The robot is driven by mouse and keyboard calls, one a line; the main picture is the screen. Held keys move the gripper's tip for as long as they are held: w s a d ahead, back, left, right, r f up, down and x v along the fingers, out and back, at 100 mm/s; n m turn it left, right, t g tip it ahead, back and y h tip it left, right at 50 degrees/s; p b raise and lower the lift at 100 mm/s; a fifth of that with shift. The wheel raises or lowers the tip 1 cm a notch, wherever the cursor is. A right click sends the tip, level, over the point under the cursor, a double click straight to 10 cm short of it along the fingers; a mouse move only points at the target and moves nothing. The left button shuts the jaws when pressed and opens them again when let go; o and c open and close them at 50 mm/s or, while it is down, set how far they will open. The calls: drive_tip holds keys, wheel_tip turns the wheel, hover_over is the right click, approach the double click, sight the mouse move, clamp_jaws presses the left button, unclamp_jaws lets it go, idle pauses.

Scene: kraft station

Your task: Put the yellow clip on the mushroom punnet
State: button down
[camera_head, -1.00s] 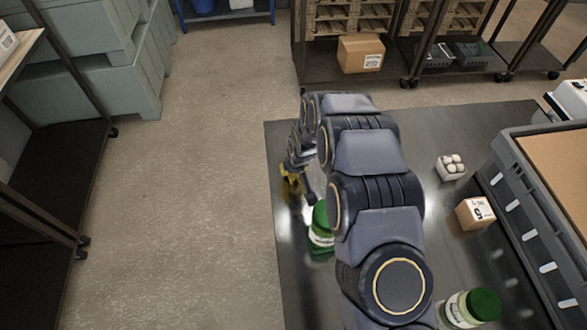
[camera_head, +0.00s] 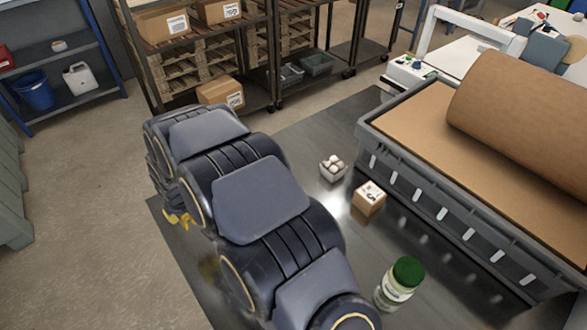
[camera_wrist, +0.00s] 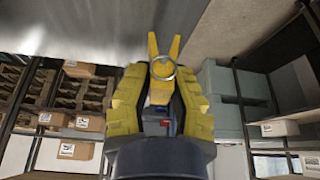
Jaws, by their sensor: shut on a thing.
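The mushroom punnet (camera_head: 333,172), a small pale tray with several white mushrooms, stands upright on the dark worktop in the head view. My gripper (camera_wrist: 158,88) has yellow fingers and is shut on the yellow clip (camera_wrist: 164,52) in the wrist view. The clip's two prongs point up in that picture, with a metal ring around its middle. In the head view, a bit of yellow (camera_head: 178,218) shows below my arm, left of the punnet and well apart from it. My arm hides most of the gripper and clip there.
A small cardboard box (camera_head: 369,198) stands close to the punnet's right. A green-lidded jar (camera_head: 398,283) stands nearer the front. A large grey crate (camera_head: 440,215) with a brown roll borders the right side. The worktop (camera_head: 300,150) is clear behind the punnet.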

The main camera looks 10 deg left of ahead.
drive_tip(key=w+d+r+m+t+h, duration=0.1)
drive_tip(key=w+d+r+m, duration=0.25)
drive_tip(key=d, duration=0.75)
drive_tip(key=w+d+r+m+h, duration=0.1)
drive_tip(key=w+d+r+m, duration=0.3)
drive_tip(key=d, duration=0.8)
drive_tip(key=w+d+m+t+h, duration=0.1)
drive_tip(key=w+d+m, duration=0.2)
drive_tip(key=w+d, duration=0.55)
approach(334, 159)
drive_tip(key=shift+w+f, duration=0.65)
drive_tip(key=shift+w, duration=0.2)
drive_tip(key=shift+w+a+f, duration=0.15)
drive_tip(key=shift+w+f, duration=0.2)
drive_tip(key=shift+w, duration=0.1)
drive_tip(key=shift+w+f, duration=0.15)
drive_tip(key=shift+f, duration=1.65)
drive_tip(key=c, duration=1.1)
unclamp_jaws()
drive_tip(key=shift+f, duration=0.15)
